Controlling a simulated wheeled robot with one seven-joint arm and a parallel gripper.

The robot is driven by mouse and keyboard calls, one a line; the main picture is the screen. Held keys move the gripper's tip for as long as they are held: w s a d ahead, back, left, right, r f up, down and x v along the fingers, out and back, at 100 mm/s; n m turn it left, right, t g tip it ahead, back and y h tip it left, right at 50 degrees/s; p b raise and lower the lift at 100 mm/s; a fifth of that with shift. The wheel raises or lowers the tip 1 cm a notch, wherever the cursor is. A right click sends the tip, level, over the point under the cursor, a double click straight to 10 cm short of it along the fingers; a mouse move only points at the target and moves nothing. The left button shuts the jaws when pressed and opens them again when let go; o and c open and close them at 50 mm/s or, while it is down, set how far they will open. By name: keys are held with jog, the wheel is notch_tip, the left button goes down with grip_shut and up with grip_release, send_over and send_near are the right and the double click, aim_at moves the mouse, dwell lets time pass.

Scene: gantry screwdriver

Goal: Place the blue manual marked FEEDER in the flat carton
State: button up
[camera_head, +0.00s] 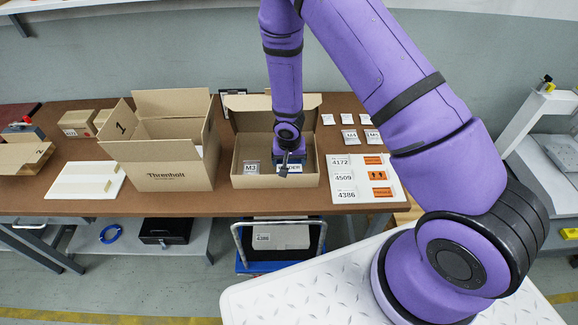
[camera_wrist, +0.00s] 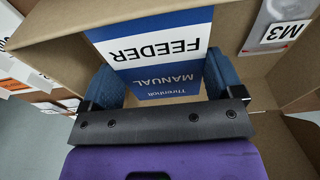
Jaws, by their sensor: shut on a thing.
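The blue manual marked FEEDER (camera_wrist: 160,55) fills the middle of the wrist view, with a white band and the words MANUAL and Threnholt. It is between the two blue fingers of my gripper (camera_wrist: 158,85), which is shut on it. In the head view my gripper (camera_head: 289,158) points down inside the flat carton (camera_head: 240,158), at its right part; the manual (camera_head: 291,168) shows partly below it. The carton is open, with its back flap up. Cardboard walls (camera_wrist: 75,25) surround the manual in the wrist view. Whether the manual touches the carton floor cannot be told.
A bag marked M3 (camera_head: 251,167) lies in the carton's left part. A tall open Threnholt box (camera_head: 170,178) stands close at the left. A white board with numbered labels and orange parts (camera_head: 360,178) lies at the right. Small white bags (camera_head: 348,119) lie behind it.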

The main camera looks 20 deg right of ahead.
aim_at(289, 162)
notch_tip(289, 162, down, 3)
jog(key=shift+f, duration=0.1)
jog(key=shift+w+f, duration=0.2)
jog(key=shift+f, duration=0.05)
jog(key=o, duration=0.8)
jog(key=shift+f, duration=0.1)
jog(key=r, duration=0.4)
jog(key=s+r, duration=0.1)
jog(key=r, duration=0.7)
jog(key=shift+s+a, duration=0.25)
jog(key=shift+s, duration=0.1)
